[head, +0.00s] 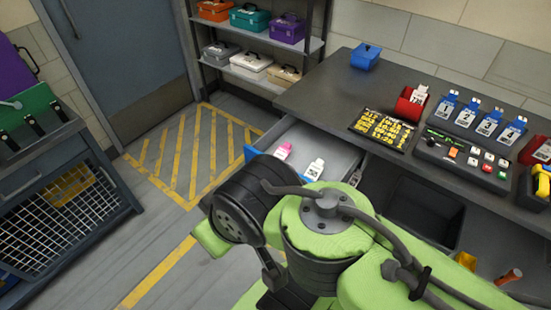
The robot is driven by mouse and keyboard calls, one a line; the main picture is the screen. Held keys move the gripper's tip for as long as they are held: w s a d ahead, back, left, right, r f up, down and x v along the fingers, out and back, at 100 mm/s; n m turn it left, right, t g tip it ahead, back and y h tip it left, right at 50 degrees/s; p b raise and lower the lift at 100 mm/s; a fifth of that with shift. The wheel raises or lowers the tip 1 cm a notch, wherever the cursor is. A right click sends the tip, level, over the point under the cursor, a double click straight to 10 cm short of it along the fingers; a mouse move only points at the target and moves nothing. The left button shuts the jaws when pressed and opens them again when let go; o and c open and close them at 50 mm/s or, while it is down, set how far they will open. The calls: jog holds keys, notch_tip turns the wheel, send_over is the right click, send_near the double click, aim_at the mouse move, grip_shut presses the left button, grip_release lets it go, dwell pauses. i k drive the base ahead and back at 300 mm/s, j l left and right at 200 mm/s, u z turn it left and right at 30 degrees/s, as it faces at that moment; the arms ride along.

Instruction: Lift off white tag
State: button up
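A white tag (314,169) with a dark printed patch lies in the open grey drawer (335,153) under the bench. A pink-and-white tag (283,151) lies to its left in the same drawer. Another white tag (420,93) stands in a red holder (407,106) on the bench top. My green and black arm fills the lower middle of the head view, just in front of the drawer, and covers part of it. My gripper cannot be made out.
The dark bench (318,95) carries a blue box (366,56), a yellow-marked board (382,130), a button panel (463,153) and several blue tag holders. Shelves with toolboxes stand behind. A wire-front cabinet (52,215) is at left. The striped floor between is clear.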

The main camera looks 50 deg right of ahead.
aim_at(315, 171)
jog(key=z, duration=0.45)
jog(key=l+z, duration=0.15)
jog(key=z, duration=0.8)
jog(key=i+l, duration=0.05)
